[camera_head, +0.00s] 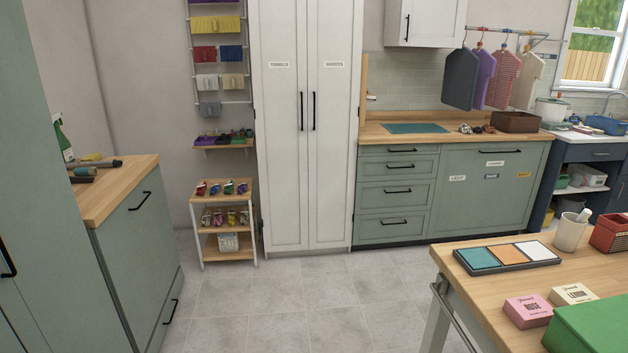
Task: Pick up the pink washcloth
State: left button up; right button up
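I cannot make out a pink washcloth in the head view. Folded cloths hang on a wall rack (250,70) at the upper left: a wide yellow cloth (215,23), a red cloth (205,53), a blue cloth (231,53), a pale cloth (207,82), a tan cloth (233,81) and a grey cloth (209,110). A pink box (528,311) with dark lettering lies on the wooden table at the lower right; it looks like a soap box, not a cloth. Neither of my grippers is in view.
Clear tiled floor (300,300) fills the middle. A green cabinet (140,260) with a wooden top stands at left, a wooden table (480,284) at lower right. At the back are a small shelf cart (222,197), a tall white cupboard (280,140) and a green counter (398,170).

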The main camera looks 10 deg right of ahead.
aim_at(584, 131)
jog(key=i+z, duration=0.1)
jog(key=i, duration=0.7)
jog(key=i+j, duration=0.1)
jog(key=i, duration=0.7)
jog(key=i+z, duration=0.2)
jog(key=i, duration=0.35)
jog(key=i+z, duration=0.15)
jog(key=i, duration=0.4)
jog(key=i+j+z, duration=0.2)
jog(key=i, duration=0.35)
jog(key=i+l+z, duration=0.15)
jog(key=z, duration=0.25)
jog(key=i+z, duration=0.7)
jog(key=z, duration=0.15)
jog(key=i+j+z, duration=0.2)
jog(key=z, duration=0.2)
jog(key=i+l+z, duration=0.15)
jog(key=i+z, duration=0.25)
jog(key=i, duration=0.3)
jog(key=i+j+z, duration=0.1)
jog(key=i+z, duration=0.35)
jog(key=i, duration=1.55)
jog(key=i+l+u, duration=0.1)
jog(key=i, duration=1.2)
